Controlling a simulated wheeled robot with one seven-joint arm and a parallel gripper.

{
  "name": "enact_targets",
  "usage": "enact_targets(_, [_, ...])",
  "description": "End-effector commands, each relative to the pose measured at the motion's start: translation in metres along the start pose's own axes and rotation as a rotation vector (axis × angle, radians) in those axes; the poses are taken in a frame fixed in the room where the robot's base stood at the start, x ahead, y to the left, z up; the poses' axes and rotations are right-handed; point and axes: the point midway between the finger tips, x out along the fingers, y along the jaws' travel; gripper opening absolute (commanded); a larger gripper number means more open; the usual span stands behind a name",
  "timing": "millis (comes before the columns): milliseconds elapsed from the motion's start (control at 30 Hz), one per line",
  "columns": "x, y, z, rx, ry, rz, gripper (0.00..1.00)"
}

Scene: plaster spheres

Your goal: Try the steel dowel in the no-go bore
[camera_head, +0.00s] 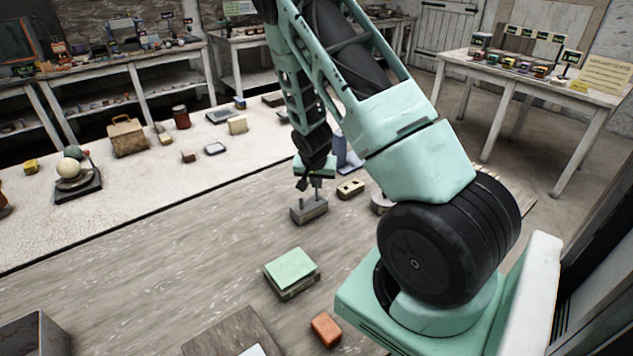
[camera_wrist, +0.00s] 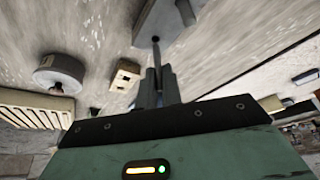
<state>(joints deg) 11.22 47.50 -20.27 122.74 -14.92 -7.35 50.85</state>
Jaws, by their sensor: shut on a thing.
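My gripper (camera_wrist: 158,84) is shut on a slim steel dowel (camera_wrist: 155,52), which points away from the fingertips. In the head view my gripper (camera_head: 316,180) is just above a grey block (camera_head: 309,210), also in the wrist view (camera_wrist: 150,26). The dowel's far end meets the block's near part in the wrist view; I cannot tell whether it is in a hole or only over it. A dark pin (camera_wrist: 185,12) stands on the same block. A pale tan block with dark holes (camera_head: 350,189) lies beside it, also in the wrist view (camera_wrist: 124,74). No bore marking is readable.
A round grey piece (camera_wrist: 60,73) stands near the tan block. A green-topped box (camera_head: 292,270) and an orange block (camera_head: 325,329) lie nearer on the bench. Bare bench (camera_head: 170,265) lies left of the grey block.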

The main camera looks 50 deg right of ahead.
Motion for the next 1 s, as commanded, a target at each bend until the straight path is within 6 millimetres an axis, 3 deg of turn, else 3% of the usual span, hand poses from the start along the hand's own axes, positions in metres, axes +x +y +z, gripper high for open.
enact_targets(1000, [0.0090,0.0000,0.0035,0.000,0.000,0.000,0.00])
